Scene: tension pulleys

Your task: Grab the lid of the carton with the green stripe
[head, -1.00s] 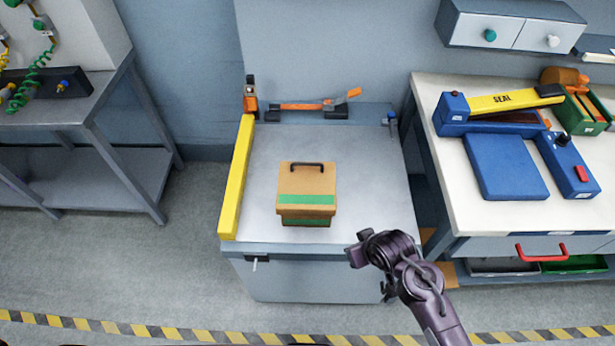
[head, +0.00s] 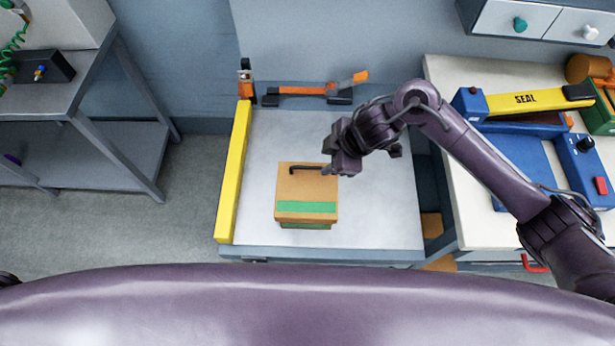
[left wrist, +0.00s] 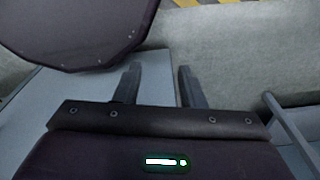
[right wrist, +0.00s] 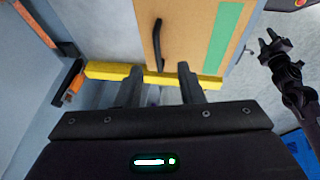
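The brown carton (head: 306,191) with a green stripe (head: 306,207) stands on the grey worktop, its lid on. A dark handle (head: 302,167) runs across the top of the lid near its back edge. My right gripper (head: 327,170) is at the right end of this handle. In the right wrist view the handle (right wrist: 158,40) lies ahead of my right gripper (right wrist: 159,74), in line with the gap between its open fingers. Contact with the handle cannot be made out. My left gripper (left wrist: 159,72) is open and empty, away from the carton.
A yellow bar (head: 234,172) edges the worktop (head: 375,215) on the left. An orange and black tool (head: 312,93) lies at the back. On the right, a bench holds a blue sealer with a yellow arm (head: 530,99). The worktop around the carton is clear.

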